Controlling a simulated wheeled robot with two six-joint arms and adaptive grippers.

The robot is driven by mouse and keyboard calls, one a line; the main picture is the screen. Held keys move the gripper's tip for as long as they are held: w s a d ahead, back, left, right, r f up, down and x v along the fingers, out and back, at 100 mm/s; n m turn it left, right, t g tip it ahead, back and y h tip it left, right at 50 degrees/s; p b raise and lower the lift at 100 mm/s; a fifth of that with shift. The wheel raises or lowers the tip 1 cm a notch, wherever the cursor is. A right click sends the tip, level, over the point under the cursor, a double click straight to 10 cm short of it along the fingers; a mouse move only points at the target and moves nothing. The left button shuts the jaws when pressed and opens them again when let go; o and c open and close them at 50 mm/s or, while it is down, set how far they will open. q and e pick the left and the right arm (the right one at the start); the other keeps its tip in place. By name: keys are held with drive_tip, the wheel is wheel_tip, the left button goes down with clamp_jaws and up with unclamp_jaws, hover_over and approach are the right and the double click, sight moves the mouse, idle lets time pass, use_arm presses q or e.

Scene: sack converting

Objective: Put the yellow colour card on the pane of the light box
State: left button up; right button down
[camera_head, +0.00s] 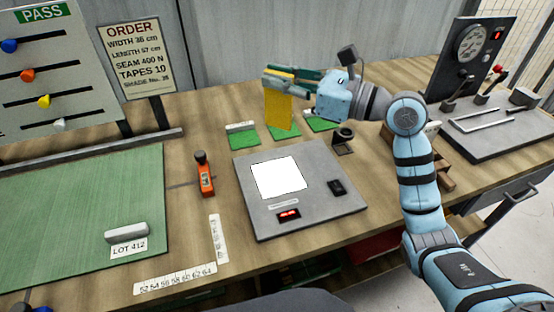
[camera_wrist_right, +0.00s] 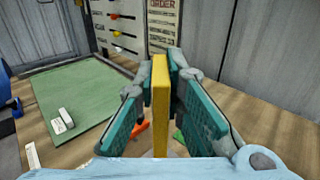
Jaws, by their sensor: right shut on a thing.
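The yellow colour card (camera_head: 278,107) stands upright in my right gripper (camera_head: 290,80), which is shut on it above the back of the bench. In the right wrist view the card (camera_wrist_right: 160,100) shows edge-on between the two green finger pads of the gripper (camera_wrist_right: 160,85). The light box (camera_head: 250,212) is a grey slab in front of the card, nearer to me. Its pane (camera_head: 278,177) is lit white and bare. My left gripper is not clearly seen in either view.
Green pads (camera_head: 242,138) lie behind the light box. An orange tool (camera_head: 204,175) stands left of it, and a small dark stand (camera_head: 343,140) at its back right. A green mat (camera_head: 80,215) with a LOT 412 weight (camera_head: 127,234) covers the left. A gauge tester (camera_head: 472,60) stands at right.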

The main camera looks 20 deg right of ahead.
wheel_tip(320, 180, down, 15)
drive_tip(key=b, duration=0.3)
drive_tip(key=shift+b, duration=0.35)
drive_tip(key=shift+f, duration=0.2)
drive_tip(key=c, duration=2)
unclamp_jaws()
drive_tip(key=shift+c, duration=0.2)
drive_tip(key=o, duration=0.4)
drive_tip(key=shift+c, duration=0.2)
drive_tip(key=shift+r, duration=0.1)
